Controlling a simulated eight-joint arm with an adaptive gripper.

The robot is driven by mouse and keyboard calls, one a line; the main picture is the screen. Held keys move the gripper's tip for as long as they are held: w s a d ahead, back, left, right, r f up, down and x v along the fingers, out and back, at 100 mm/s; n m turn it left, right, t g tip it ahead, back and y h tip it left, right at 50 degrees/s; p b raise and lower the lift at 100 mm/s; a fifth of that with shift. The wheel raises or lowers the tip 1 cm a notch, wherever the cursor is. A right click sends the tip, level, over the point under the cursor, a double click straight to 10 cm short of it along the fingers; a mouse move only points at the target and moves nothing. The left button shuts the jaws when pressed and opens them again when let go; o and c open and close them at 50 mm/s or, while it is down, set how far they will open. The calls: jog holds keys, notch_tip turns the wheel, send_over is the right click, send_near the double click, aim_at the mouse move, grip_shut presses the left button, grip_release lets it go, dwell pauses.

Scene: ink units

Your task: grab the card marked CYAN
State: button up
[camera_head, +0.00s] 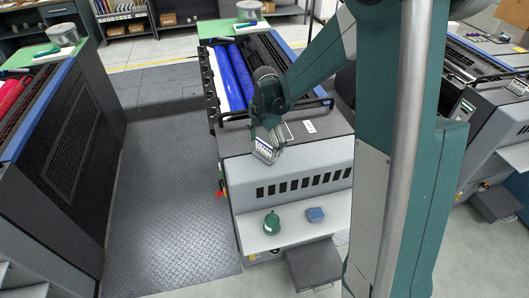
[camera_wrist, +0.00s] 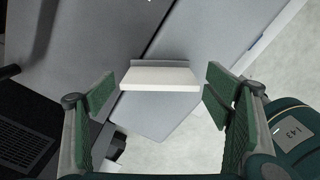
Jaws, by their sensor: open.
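My gripper (camera_head: 268,140) hangs over the front top edge of the middle machine with the blue rollers. In the wrist view my gripper (camera_wrist: 160,102) has its two green-padded fingers wide apart. A white slab with a grey back strip (camera_wrist: 160,78) shows between and beyond the fingertips, with clear gaps at both sides. At the gripper's tip in the head view is a small pale piece with dark marks (camera_head: 264,151), likely the same thing and possibly the card. I cannot read CYAN on it. Nothing is visibly gripped.
A small white label (camera_head: 309,127) lies on the machine's top, right of my gripper. A green round-based object (camera_head: 271,223) and a blue block (camera_head: 315,214) rest on the grey front shelf (camera_head: 290,235). A machine with red rollers (camera_head: 12,92) stands left, beyond open floor.

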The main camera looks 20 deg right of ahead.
aim_at(265, 143)
jog(key=c, duration=1)
jog(key=shift+r, duration=0.15)
jog(key=shift+r, duration=4.85)
